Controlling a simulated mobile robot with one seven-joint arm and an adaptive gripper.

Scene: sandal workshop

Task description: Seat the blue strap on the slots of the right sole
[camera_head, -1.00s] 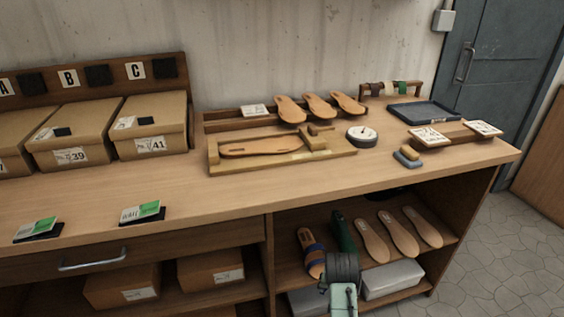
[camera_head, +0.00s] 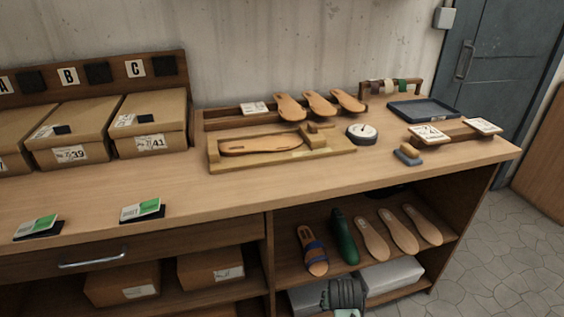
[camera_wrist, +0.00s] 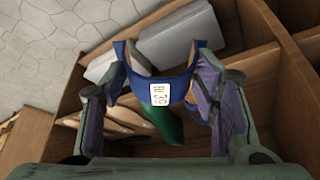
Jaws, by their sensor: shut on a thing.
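In the wrist view the blue strap (camera_wrist: 183,88) is held between the two fingers of my gripper (camera_wrist: 163,80), arched, with a white size label facing the camera. In the head view only part of my arm shows at the bottom edge; the held strap is not visible there.
The open shelf under the bench holds a blue-strapped sandal (camera_head: 313,252), a green shoe form (camera_head: 343,237) and three loose soles (camera_head: 398,233). Grey boxes (camera_head: 395,279) stand below. A round dial (camera_head: 362,134) and a brush (camera_head: 408,155) are right of the jig. The bench front is mostly clear.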

